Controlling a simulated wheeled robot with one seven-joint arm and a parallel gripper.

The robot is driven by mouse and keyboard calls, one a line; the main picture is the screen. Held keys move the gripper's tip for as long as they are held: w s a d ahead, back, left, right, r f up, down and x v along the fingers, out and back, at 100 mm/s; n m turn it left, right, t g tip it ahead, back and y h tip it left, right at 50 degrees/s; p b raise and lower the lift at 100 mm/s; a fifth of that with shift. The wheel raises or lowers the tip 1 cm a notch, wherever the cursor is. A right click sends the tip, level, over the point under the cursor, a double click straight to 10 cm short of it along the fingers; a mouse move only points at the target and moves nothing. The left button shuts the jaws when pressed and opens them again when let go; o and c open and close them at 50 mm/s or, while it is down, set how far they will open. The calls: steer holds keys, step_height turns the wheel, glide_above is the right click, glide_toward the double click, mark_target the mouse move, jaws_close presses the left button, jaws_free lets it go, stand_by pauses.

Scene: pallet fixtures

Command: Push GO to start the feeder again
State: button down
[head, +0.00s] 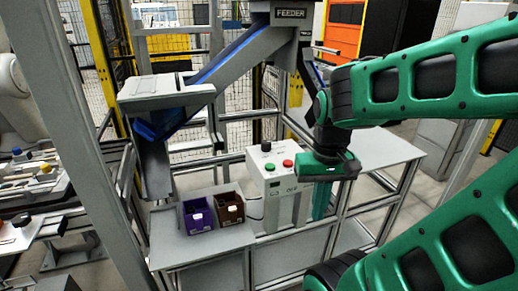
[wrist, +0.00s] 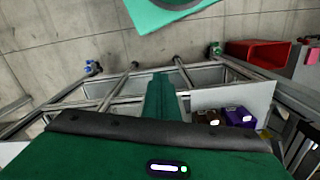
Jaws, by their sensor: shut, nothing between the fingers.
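A pale control box (head: 268,185) stands on the grey bench below the feeder. On its top face are a green button (head: 271,167) and a red button (head: 288,163), with a black knob (head: 266,146) above them. I cannot read any button lettering. The feeder (head: 291,13) carries its name on a sign, and its chute slopes down to the left. My gripper (head: 320,212) points down just right of the box, apart from the buttons. Its teal fingers are together and empty; they also show in the wrist view (wrist: 160,92). I cannot make out the buttons in the wrist view.
A purple bin (head: 198,216) and a brown bin (head: 230,208) stand on the bench (head: 165,250) left of the box. Metal frame posts rise around the bench. A red bin (wrist: 258,52) shows in the wrist view. The bench right of the box looks clear.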

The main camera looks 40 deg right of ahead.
steer(key=shift+w+a, duration=0.1)
steer(key=shift+w, duration=0.1)
step_height(320, 180, up, 18)
steer(key=n, duration=0.3)
glide_above(270, 165)
steer(key=shift+w+d+r, duration=0.2)
steer(key=shift+w+d, duration=0.1)
steer(key=shift+w, duration=0.05)
steer(key=f, duration=1.4)
steer(key=shift+s+a, duration=0.2)
steer(key=shift+s, duration=0.1)
